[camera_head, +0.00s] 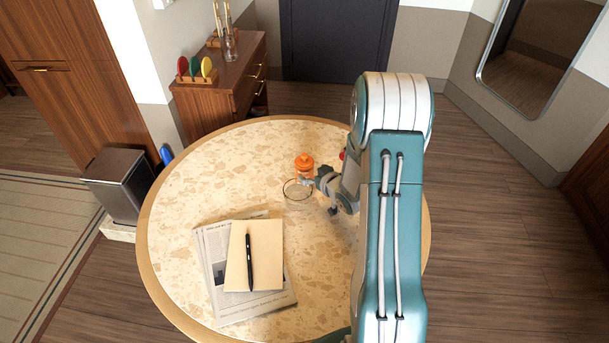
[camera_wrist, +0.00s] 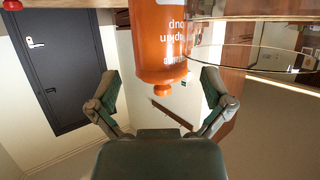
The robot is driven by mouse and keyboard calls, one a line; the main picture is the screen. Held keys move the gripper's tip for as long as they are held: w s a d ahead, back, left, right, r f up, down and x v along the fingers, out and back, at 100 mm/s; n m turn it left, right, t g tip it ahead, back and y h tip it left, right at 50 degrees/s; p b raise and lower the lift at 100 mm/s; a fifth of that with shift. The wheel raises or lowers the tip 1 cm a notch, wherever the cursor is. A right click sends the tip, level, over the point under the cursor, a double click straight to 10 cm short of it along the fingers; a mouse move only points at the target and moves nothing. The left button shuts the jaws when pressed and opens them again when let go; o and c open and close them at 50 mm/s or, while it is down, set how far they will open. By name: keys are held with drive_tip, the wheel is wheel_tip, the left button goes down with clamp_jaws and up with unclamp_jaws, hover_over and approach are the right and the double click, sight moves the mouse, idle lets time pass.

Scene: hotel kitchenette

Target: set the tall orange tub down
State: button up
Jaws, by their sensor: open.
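The tall orange tub (camera_head: 305,164) stands upright on the round stone-topped table (camera_head: 190,190), just behind a clear glass bowl (camera_head: 298,192). In the wrist view, which is upside down, the tub (camera_wrist: 160,40) shows white lettering and a small knob on its lid. My gripper (camera_head: 322,190) is beside the tub and the bowl in the head view. In the wrist view my gripper (camera_wrist: 161,82) is open, one finger to each side of the tub's lid end, with gaps visible on both sides. The tub's base is cut off there.
The glass bowl (camera_wrist: 255,58) is close beside the tub in the wrist view. A small red object (camera_head: 342,154) is partly hidden behind my arm. A newspaper (camera_head: 215,270), notepad (camera_head: 265,250) and black pen (camera_head: 249,262) lie at the front. The table's left side is clear.

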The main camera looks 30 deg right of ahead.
drive_tip(key=x, duration=0.5)
drive_tip(key=c, duration=1.1)
drive_tip(key=shift+c, duration=0.2)
